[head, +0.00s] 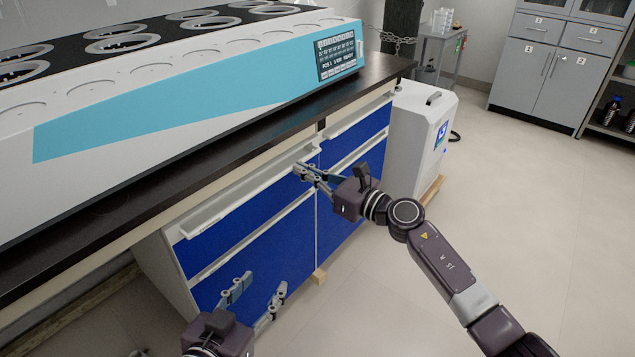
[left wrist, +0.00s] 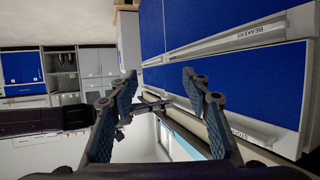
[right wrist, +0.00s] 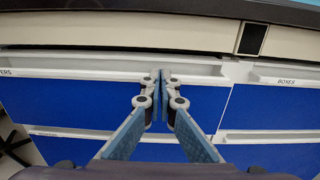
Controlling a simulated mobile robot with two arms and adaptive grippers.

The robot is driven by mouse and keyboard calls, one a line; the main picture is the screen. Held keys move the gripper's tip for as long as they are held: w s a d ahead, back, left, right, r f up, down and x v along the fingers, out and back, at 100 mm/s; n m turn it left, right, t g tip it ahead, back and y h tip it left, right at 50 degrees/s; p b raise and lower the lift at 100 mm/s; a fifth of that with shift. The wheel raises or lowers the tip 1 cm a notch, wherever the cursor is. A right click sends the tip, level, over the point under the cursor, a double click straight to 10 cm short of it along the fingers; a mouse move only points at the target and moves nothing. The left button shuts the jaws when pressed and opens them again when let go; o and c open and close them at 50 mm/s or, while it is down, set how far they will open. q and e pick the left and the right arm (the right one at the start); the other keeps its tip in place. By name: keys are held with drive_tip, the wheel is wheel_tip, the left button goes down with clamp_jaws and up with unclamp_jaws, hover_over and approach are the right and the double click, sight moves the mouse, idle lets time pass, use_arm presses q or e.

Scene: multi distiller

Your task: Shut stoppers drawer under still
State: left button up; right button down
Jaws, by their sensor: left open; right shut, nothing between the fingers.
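The stoppers drawer (head: 250,222) is the upper blue drawer on the left side of the cabinet below the still (head: 200,80). It has a white handle ledge, and its partly cut-off label shows in the left wrist view. It looks flush or nearly so; any small gap is hard to tell. My right gripper (head: 299,170) is shut and empty at the ledge's right end. In the right wrist view its fingertips (right wrist: 162,76) are right at the ledge, contact unclear. My left gripper (head: 262,284) is open and empty, low in front of the drawers.
The beakers drawer (head: 250,272) is below the stoppers drawer. A boxes drawer (right wrist: 285,104) is beside it on the right. A dark countertop (head: 190,153) overhangs them. A white machine (head: 410,140) stands past the cabinet's right end. The floor on the right is open.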

use_arm(q)
drive_tip(key=r+t, duration=0.1)
drive_tip(key=w+d+r+t, duration=0.1)
drive_tip(key=r, duration=0.3)
drive_tip(key=shift+w+d+r+t+h+b, duration=0.1)
drive_tip(key=shift+w+d+t+h+b, duration=0.1)
drive_tip(key=shift+w+t+h+b, duration=0.15)
use_arm(e)
drive_tip(key=shift+x, duration=0.9)
use_arm(q)
drive_tip(key=shift+s, duration=0.1)
use_arm(e)
drive_tip(key=shift+r, duration=0.3)
drive_tip(key=shift+d, duration=0.15)
